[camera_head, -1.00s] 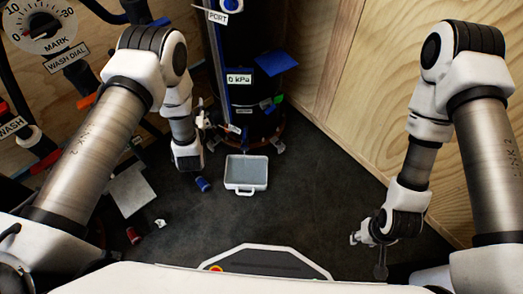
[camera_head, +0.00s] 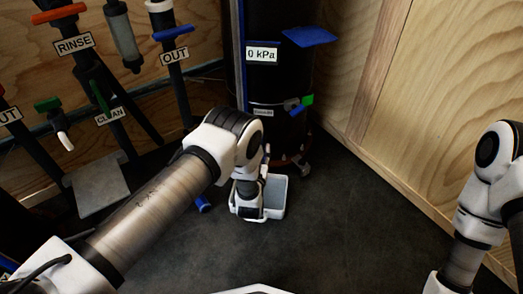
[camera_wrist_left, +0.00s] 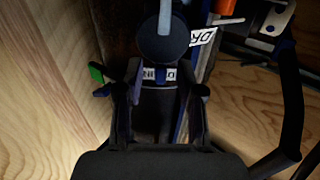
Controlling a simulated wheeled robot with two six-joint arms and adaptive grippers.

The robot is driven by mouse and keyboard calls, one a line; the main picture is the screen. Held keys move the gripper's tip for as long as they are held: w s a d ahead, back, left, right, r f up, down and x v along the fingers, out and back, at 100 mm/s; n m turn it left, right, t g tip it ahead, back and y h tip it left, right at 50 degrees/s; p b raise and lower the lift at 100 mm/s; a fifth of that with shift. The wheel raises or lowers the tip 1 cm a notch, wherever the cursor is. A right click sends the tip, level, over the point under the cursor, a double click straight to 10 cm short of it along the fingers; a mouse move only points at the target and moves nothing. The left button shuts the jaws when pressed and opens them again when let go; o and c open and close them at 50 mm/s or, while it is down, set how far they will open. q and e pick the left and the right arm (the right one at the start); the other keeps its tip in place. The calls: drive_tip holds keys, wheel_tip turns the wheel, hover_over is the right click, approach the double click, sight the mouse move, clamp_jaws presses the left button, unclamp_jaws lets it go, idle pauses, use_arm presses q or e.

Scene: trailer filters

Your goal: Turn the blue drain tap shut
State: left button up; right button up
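The blue drain tap (camera_head: 293,106) is a small blue and grey part with a green piece beside it, low on the black cylinder (camera_head: 272,80). My left wrist is below and left of it, in front of the cylinder; its fingertips are hard to make out in the head view. In the left wrist view my left gripper (camera_wrist_left: 162,95) is open, its two dark fingers apart. A partly hidden white label (camera_wrist_left: 158,74) shows beyond and between them, and a green piece (camera_wrist_left: 97,73) lies left. I cannot clearly make out the tap there. My right gripper is out of frame.
A grey-white tray (camera_head: 279,190) lies on the floor, partly behind my left wrist. A blue object (camera_head: 203,204) lies left of it. Labelled pipes with coloured handles, including OUT (camera_head: 174,55), stand at left. A wooden wall (camera_head: 440,90) closes the right side. Dark floor at centre right is clear.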

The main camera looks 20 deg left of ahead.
use_arm(q)
drive_tip(key=w, duration=0.1)
drive_tip(key=w+b, duration=0.1)
drive_tip(key=w, duration=0.1)
drive_tip(key=shift+a+f, duration=0.25)
drive_tip(key=shift+a, duration=0.05)
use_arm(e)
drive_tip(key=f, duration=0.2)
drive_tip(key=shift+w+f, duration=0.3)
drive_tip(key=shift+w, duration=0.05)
use_arm(q)
drive_tip(key=shift+w+r, duration=0.2)
drive_tip(key=shift+w, duration=0.15)
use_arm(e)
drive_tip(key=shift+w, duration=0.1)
use_arm(q)
clamp_jaws()
